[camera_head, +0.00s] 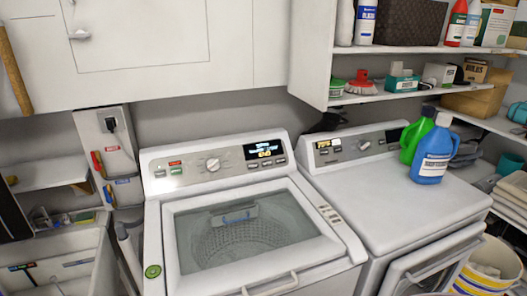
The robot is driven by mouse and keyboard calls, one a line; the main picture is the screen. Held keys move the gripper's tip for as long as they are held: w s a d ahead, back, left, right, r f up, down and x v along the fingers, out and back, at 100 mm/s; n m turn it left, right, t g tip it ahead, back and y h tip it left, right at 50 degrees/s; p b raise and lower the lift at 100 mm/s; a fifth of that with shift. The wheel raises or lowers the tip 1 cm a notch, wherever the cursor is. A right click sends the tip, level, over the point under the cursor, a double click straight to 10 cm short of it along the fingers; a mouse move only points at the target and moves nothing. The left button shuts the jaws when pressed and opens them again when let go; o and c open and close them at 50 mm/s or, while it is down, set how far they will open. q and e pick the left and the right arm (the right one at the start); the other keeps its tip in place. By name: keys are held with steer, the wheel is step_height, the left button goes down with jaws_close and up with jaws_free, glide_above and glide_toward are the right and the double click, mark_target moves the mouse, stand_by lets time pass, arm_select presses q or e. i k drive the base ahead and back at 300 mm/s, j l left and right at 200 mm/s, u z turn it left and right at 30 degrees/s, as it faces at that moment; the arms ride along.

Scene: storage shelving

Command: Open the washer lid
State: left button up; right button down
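The washer (153,220) is a white top-loader in the middle of the head view. Its lid (310,257) is down and has a large glass window, through which the perforated drum (240,240) shows. A curved handle (270,286) sits on the lid's front edge, near the bottom of the picture. The control panel (212,165) with a knob and a lit display stands behind the lid. Neither of my grippers is in view.
A white dryer (390,195) with a front door stands close on the right, with green (417,135) and blue (434,150) bottles on top. A wall cabinet (140,45) hangs above the washer. A sink (60,265) is at left, a bucket (490,265) at lower right.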

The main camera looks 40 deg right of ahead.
mark_target(228, 279)
steer(key=l+z, duration=0.1)
steer(key=z, duration=0.25)
steer(key=l+z, duration=0.15)
steer(key=z, duration=0.2)
steer(key=l+z, duration=0.1)
steer(key=z, duration=0.25)
steer(key=k+j+u, duration=0.45)
